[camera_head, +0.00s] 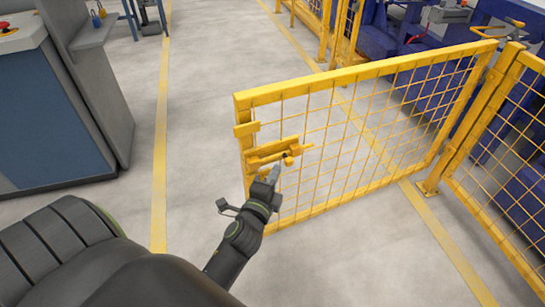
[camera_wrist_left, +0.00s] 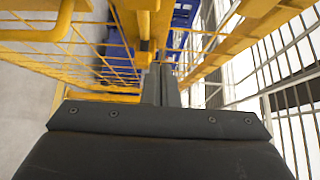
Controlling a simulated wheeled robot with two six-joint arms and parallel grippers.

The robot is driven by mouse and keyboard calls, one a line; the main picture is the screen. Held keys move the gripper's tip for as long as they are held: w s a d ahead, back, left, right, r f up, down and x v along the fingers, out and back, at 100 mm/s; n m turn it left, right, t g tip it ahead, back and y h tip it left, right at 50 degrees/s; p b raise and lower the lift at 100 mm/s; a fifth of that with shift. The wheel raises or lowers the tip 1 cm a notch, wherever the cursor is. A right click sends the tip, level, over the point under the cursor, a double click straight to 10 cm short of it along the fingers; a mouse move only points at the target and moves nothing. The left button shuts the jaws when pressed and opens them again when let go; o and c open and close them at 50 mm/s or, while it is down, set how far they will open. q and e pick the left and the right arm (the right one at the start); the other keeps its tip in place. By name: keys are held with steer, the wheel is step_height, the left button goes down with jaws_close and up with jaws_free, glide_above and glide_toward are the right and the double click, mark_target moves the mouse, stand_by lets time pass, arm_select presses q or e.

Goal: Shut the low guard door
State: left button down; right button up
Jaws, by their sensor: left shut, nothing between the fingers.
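The low guard door (camera_head: 368,72) is a yellow frame with wire mesh. It stands swung out from the yellow fence post (camera_head: 478,115) at the right, with its free edge toward me. A yellow latch (camera_head: 272,152) sits on the free-edge side. My left gripper (camera_head: 274,172) is shut and empty, just below the latch and close to the mesh; I cannot tell whether it touches. In the left wrist view the shut fingers (camera_wrist_left: 161,85) point at yellow bars of the door (camera_wrist_left: 105,97). My right gripper is not in view.
Yellow mesh fencing (camera_head: 515,150) continues at the right. Blue machinery (camera_head: 385,35) stands behind the door. A blue and grey cabinet (camera_head: 50,120) is at the left. The grey floor (camera_head: 205,110) between cabinet and door is clear, with yellow floor lines.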

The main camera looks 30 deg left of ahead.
mark_target(278, 146)
arm_select(q)
steer(key=w+a, duration=0.2)
steer(key=w, duration=0.1)
steer(key=w+a, duration=0.1)
steer(key=w, duration=0.1)
steer(key=shift+a+b, duration=0.4)
steer(key=shift+w+a, duration=0.15)
steer(key=shift+a, duration=0.05)
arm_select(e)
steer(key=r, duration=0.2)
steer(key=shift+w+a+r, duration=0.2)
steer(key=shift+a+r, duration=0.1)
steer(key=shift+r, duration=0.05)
arm_select(q)
steer(key=shift+w, duration=0.15)
